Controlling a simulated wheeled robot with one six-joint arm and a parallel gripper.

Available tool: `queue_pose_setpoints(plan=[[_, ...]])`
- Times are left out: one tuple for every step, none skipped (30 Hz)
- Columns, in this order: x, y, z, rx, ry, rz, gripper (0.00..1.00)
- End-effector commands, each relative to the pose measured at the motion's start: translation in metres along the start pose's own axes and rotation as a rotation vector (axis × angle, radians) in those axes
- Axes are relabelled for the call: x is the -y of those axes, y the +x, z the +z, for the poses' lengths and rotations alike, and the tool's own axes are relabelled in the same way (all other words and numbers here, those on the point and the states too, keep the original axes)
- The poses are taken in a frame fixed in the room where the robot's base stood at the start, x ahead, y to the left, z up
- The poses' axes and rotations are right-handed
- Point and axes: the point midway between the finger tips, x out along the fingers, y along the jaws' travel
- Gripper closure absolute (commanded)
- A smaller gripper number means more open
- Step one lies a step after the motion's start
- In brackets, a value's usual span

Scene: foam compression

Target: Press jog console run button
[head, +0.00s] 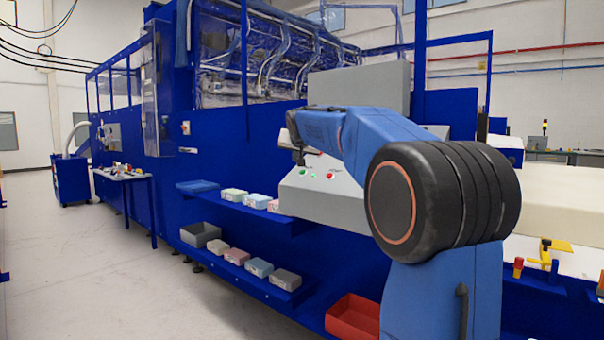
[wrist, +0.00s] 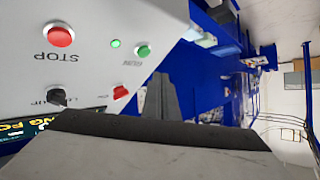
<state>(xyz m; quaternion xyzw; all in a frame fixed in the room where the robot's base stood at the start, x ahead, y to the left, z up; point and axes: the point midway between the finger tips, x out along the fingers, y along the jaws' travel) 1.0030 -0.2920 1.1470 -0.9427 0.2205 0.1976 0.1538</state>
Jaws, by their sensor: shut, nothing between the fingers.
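The grey jog console (head: 322,200) stands on the blue machine in the head view, partly hidden by my arm. Its green button (head: 304,172) and red button (head: 330,175) show on the sloped face. In the wrist view the console face (wrist: 95,20) is upside down, with a red STOP button (wrist: 60,36), a small green lamp (wrist: 115,43) and a larger green button (wrist: 143,50); the label by the green button is too blurred to read. My gripper (head: 298,154) is shut and empty above the console; its grey finger (wrist: 160,98) shows below the green button, apparently apart from it.
The console face also carries a black knob (wrist: 57,97) and a red switch (wrist: 120,92). Blue shelves (head: 250,222) hold several foam blocks and a grey bin (head: 200,234). A red bin (head: 353,318) lies low in front. The floor (head: 90,270) at left is clear.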

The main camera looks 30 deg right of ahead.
Motion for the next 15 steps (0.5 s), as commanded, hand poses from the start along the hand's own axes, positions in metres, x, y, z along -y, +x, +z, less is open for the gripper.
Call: queue_pose_setpoints(plan=[[0.003, -0.003, -0.003, -0.001, 0.0, -0.001, 1.0], [0.004, -0.005, -0.004, -0.001, 0.0, -0.001, 1.0], [0.006, -0.007, -0.005, -0.001, 0.0, -0.001, 1.0], [0.007, -0.009, -0.006, -0.001, 0.0, -0.001, 1.0], [0.008, -0.01, -0.008, -0.001, 0.0, -0.001, 1.0], [0.009, -0.013, -0.009, -0.001, 0.0, -0.001, 1.0], [0.01, -0.014, -0.01, -0.001, 0.0, 0.0, 1.0], [0.011, -0.015, -0.011, 0.0, 0.0, 0.0, 1.0], [0.011, -0.016, -0.012, 0.0, 0.0, 0.0, 1.0], [0.012, -0.016, -0.012, 0.0, 0.0, 0.001, 1.0], [0.012, -0.017, -0.012, 0.0, 0.0, 0.001, 1.0], [0.012, -0.016, -0.012, 0.0, 0.0, 0.001, 1.0], [0.012, -0.016, -0.012, 0.0, 0.0, 0.001, 1.0], [0.012, -0.016, -0.012, 0.0, 0.0, 0.001, 1.0], [0.012, -0.016, -0.012, 0.0, 0.0, 0.001, 1.0]])
